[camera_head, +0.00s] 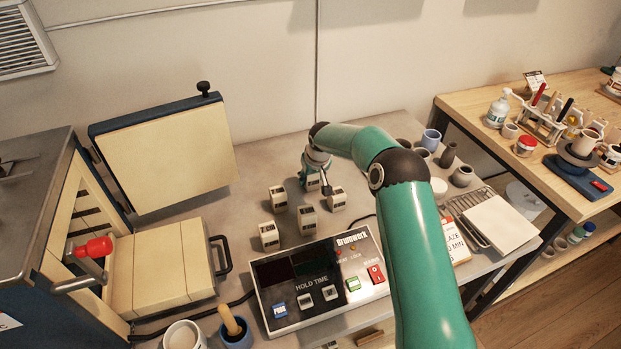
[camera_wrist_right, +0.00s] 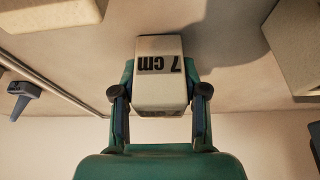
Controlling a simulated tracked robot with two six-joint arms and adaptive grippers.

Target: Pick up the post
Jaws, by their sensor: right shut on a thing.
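My right gripper (camera_head: 317,172) reaches down at the back of the grey worktop. It is shut on a cream post (camera_wrist_right: 160,68), whose face reads "7 cm" upside down in the wrist view. The gripper's fingers (camera_wrist_right: 160,100) press on both sides of this post. In the head view the held post (camera_head: 313,183) shows partly under the gripper; whether it touches the worktop is hard to tell. Other cream posts with dark labels stand nearby: one to the right (camera_head: 337,199), one in front (camera_head: 307,220), and two to the left (camera_head: 278,198) (camera_head: 268,236). My left gripper is not in view.
A control box (camera_head: 320,280) sits in front of the posts. An open kiln (camera_head: 160,270) with a raised lid (camera_head: 167,155) is at left. Several small pots, a blue cup (camera_head: 431,139) and a white slab (camera_head: 502,224) stand at right. A wooden table (camera_head: 480,110) is farther right.

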